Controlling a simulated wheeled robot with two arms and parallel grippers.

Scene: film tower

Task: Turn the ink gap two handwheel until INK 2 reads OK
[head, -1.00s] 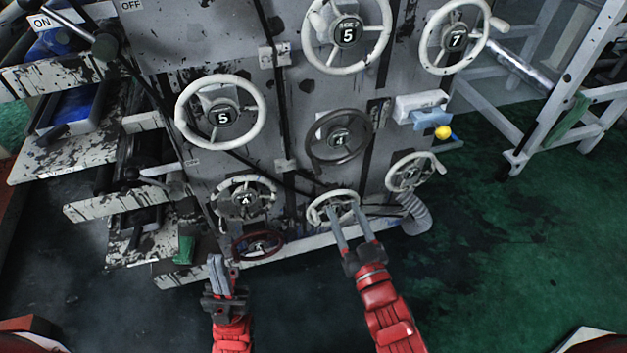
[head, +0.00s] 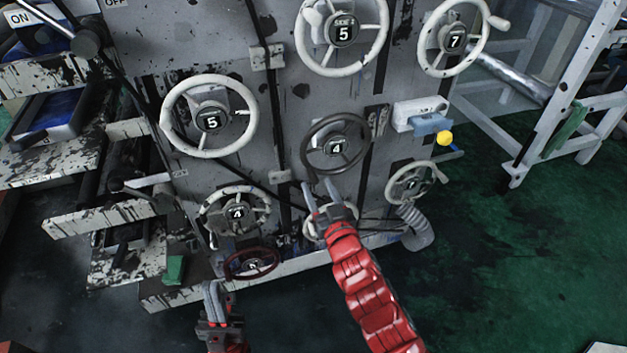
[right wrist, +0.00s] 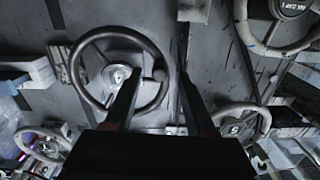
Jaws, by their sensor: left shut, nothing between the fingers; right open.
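Several numbered handwheels sit on the grey machine face. I cannot read which one is ink gap two, and no INK 2 readout is legible. A dark grey handwheel (head: 310,150) marked 4 is at the middle; it also shows in the right wrist view (right wrist: 80,62). My right gripper (head: 322,188) is open, its fingertips just below this wheel in the head view. In the right wrist view, the open fingers (right wrist: 158,78) lie either side of the wheel's knob and right rim; contact cannot be told. My left gripper (head: 213,290) is shut and empty, low at the left.
White handwheels (head: 168,125) surround the dark one, and a dark red wheel (head: 232,272) sits low. My right forearm partly covers a low white wheel (head: 310,236). A yellow knob (head: 445,138) stands out at the right.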

